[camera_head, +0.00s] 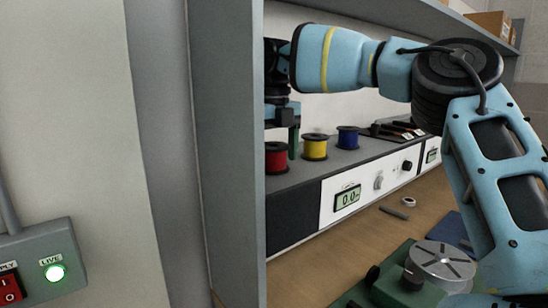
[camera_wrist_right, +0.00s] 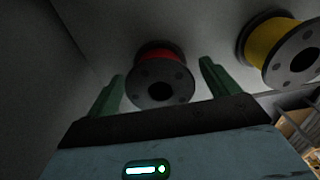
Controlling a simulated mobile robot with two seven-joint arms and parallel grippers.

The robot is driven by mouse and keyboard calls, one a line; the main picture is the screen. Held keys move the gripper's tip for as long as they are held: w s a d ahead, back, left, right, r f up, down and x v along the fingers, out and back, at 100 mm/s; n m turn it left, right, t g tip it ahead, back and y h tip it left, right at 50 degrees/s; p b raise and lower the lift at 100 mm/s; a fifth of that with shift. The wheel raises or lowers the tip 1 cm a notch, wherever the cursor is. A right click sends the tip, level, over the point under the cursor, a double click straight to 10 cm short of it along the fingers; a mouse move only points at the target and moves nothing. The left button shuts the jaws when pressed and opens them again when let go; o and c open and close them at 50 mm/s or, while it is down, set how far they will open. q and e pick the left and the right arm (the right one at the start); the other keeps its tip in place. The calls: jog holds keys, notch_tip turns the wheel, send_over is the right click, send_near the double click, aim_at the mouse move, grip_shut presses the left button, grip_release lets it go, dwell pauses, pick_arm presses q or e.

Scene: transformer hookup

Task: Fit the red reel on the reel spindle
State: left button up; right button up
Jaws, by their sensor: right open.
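The red reel (camera_head: 276,160) stands with black flanges at the left end of the shelf above the instrument panel. My right gripper (camera_head: 292,138) is just above it, partly hidden by the grey upright. In the right wrist view the red reel (camera_wrist_right: 160,56) shows between the two green fingers of my open right gripper (camera_wrist_right: 162,72), with space on both sides. Its black flange with a centre hole faces the camera. I cannot make out a reel spindle for certain. My left gripper is not in view.
A yellow reel (camera_head: 315,147) and a blue reel (camera_head: 348,138) stand to the right of the red one. The grey upright (camera_head: 226,150) borders the shelf on the left. A green fixture with a slotted metal disc (camera_head: 441,260) sits on the wooden bench (camera_head: 318,278).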

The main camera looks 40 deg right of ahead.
jog(key=c, duration=1.3)
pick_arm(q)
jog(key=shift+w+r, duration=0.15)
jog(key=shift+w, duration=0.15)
pick_arm(e)
jog(key=shift+c, duration=0.2)
jog(key=shift+r, duration=0.1)
jog(key=shift+r, duration=0.1)
jog(key=shift+w+r, duration=0.1)
jog(key=shift+r, duration=0.15)
jog(key=r, duration=0.2)
jog(key=shift+s+d+r+b, duration=0.2)
jog(key=shift+r+b, duration=0.2)
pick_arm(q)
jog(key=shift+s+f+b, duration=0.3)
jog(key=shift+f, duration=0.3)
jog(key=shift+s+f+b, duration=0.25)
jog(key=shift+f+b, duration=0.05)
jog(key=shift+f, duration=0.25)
pick_arm(e)
jog(key=s+d, duration=0.3)
jog(key=d, duration=0.1)
jog(key=s+d+r, duration=0.1)
jog(key=s+d, duration=0.2)
jog(key=d, duration=0.1)
jog(key=s+d, duration=0.4)
jog(key=shift+r, duration=0.2)
